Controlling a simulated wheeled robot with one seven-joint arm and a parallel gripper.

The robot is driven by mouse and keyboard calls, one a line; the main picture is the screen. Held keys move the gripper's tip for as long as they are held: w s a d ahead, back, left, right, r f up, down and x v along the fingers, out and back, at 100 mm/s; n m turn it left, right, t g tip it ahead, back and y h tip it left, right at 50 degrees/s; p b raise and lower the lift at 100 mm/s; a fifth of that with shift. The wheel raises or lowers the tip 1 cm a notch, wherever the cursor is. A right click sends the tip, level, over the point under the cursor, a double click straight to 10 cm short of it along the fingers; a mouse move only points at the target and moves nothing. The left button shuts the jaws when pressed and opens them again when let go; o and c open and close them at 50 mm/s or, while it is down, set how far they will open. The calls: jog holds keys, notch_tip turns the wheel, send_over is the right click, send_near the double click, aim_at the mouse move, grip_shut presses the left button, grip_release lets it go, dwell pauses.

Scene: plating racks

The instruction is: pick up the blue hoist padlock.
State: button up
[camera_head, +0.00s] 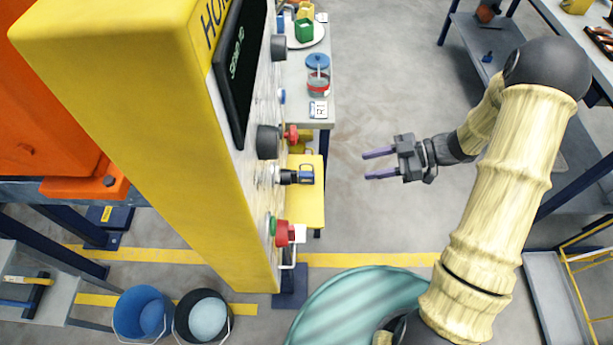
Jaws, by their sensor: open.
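A small dark-blue padlock-like item (306,174) sits at the end of a black and silver switch on the right face of the yellow cabinet (150,110). I take it for the blue hoist padlock; its shackle and how it is fastened are too small to make out. My gripper (366,166) is open and empty, in the air right of the padlock, with a clear gap between them. Its two purple-grey fingers point left toward the cabinet face.
A red knob (286,233) and a black knob (268,142) stick out from the same face. A yellow stool-like surface (312,208) lies behind the padlock. A grey bench (321,90) holds containers. A blue bucket (141,312) stands at lower left. Floor around my gripper is clear.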

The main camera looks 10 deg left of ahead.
send_near(311, 177)
jog(key=a+f, duration=0.3)
jog(key=a, duration=0.1)
jog(key=shift+s+a, duration=0.3)
jog(key=shift+a, duration=0.1)
jog(key=shift+w+f+p+x, duration=0.15)
jog(key=shift+p+x, duration=0.05)
jog(key=shift+x, duration=1.1)
jog(key=shift+w+f+p+x, duration=0.1)
jog(key=shift+w+p+x, duration=0.1)
jog(key=shift+x, duration=1.1)
jog(key=shift+d, duration=0.1)
grip_shut()
